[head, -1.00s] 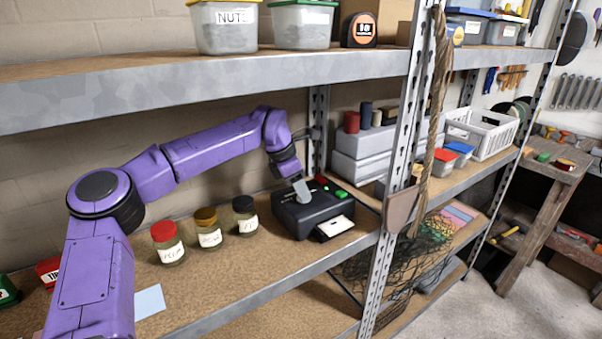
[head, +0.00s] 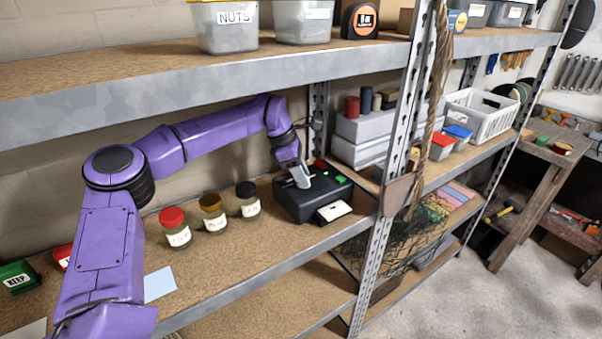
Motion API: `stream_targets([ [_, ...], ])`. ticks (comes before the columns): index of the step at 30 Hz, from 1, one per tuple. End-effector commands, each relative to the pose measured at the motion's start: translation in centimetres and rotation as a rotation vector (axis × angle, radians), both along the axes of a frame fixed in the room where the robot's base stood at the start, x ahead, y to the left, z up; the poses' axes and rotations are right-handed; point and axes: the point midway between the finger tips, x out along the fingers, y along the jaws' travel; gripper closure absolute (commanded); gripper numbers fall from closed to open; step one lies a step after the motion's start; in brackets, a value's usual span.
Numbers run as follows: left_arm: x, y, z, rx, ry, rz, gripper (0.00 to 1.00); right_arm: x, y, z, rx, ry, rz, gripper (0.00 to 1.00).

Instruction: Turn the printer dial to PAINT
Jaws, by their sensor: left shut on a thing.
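The printer (head: 298,205) is a black box on the middle shelf, with a red and a green button on top and a white label at its front slot. My left gripper (head: 302,180) reaches down onto the printer's top from behind left. It is shut at the place of the dial, which its fingers hide. I cannot read the dial's setting or any PAINT mark. My right gripper is not in the view.
Three labelled jars with red (head: 173,226), brown (head: 212,211) and black (head: 247,198) lids stand left of the printer. A pale blue card (head: 159,284) lies near the shelf's front edge. A metal post (head: 389,190) with hanging rope rises right of the printer. The upper shelf (head: 200,87) runs above my arm.

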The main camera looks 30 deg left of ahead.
Motion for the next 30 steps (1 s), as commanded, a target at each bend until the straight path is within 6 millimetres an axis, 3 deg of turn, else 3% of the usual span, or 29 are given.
stream_targets([
  [2, 0.0, 0.0, -0.1, 0.001, 0.003, -0.001, 0.93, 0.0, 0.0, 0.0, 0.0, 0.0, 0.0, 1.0],
  [3, 0.0, 0.0, -0.1, 0.001, 0.003, -0.001, 0.53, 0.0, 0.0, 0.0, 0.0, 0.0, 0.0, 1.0],
  [5, 0.0, 0.0, -0.1, 0.001, 0.003, -0.001, 0.39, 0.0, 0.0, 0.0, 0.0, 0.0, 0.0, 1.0],
  [14, 0.0, 0.1, 0.1, 0.0, 0.0, 0.001, 0.39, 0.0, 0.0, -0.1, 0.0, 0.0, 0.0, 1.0],
  [20, -0.7, 1.3, 3.4, 0.0, -0.004, 0.003, 0.39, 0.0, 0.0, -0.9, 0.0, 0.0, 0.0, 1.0],
  [21, -0.9, 1.7, 4.5, 0.001, -0.005, 0.003, 0.39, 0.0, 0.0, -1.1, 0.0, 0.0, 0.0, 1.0],
  [30, -5.6, 8.9, 4.4, -0.003, 0.001, 0.005, 0.39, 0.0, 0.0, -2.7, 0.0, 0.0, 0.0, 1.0],
])
